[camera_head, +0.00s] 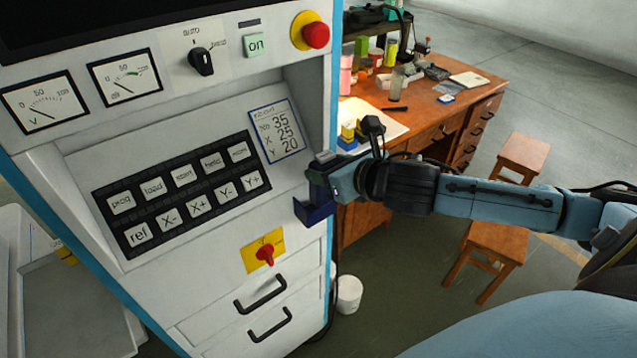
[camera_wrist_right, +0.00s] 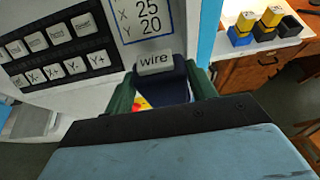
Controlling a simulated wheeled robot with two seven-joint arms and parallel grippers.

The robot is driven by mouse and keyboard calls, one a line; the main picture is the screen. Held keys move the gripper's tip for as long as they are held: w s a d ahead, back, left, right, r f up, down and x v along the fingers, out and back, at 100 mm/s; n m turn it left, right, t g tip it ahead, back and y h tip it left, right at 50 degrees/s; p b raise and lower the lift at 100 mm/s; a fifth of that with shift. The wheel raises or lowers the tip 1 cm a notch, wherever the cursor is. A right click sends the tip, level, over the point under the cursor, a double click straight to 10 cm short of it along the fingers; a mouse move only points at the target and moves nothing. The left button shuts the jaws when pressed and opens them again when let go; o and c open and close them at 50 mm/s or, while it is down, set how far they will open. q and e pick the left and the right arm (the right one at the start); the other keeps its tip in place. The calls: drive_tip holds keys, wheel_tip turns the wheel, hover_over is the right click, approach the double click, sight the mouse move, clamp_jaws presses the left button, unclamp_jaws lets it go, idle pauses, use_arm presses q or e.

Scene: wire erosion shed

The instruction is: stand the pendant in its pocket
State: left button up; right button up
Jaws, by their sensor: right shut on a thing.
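My right gripper (camera_head: 320,181) reaches in from the right, in front of the cabinet's right edge. It is shut on a dark blue piece with a grey face marked "wire", seemingly the pendant (camera_wrist_right: 172,84). In the right wrist view this piece sits between the two dark green fingers, below the number card. In the head view a dark blue shape (camera_head: 316,211) juts out below the gripper; I cannot tell whether it is the pendant or its pocket. No pocket shows clearly apart from it. My left gripper is not in view.
The control cabinet (camera_head: 190,290) with keypad (camera_head: 180,195), red switch (camera_head: 265,254) and drawer handles fills the left. A cluttered wooden desk (camera_head: 425,125) stands behind, with yellow and blue blocks (camera_head: 349,133) at its near edge. Stools (camera_head: 490,245) and a white bin (camera_head: 349,294) stand on the floor.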

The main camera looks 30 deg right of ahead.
drive_tip(key=w, duration=0.3)
drive_tip(key=shift+a+r, duration=0.15)
drive_tip(key=shift+w+f, duration=0.2)
drive_tip(key=shift+f, duration=0.95)
wheel_tip(320, 180, down, 5)
drive_tip(key=shift+w, duration=0.15)
drive_tip(key=o, duration=1.5)
drive_tip(key=shift+f, duration=0.15)
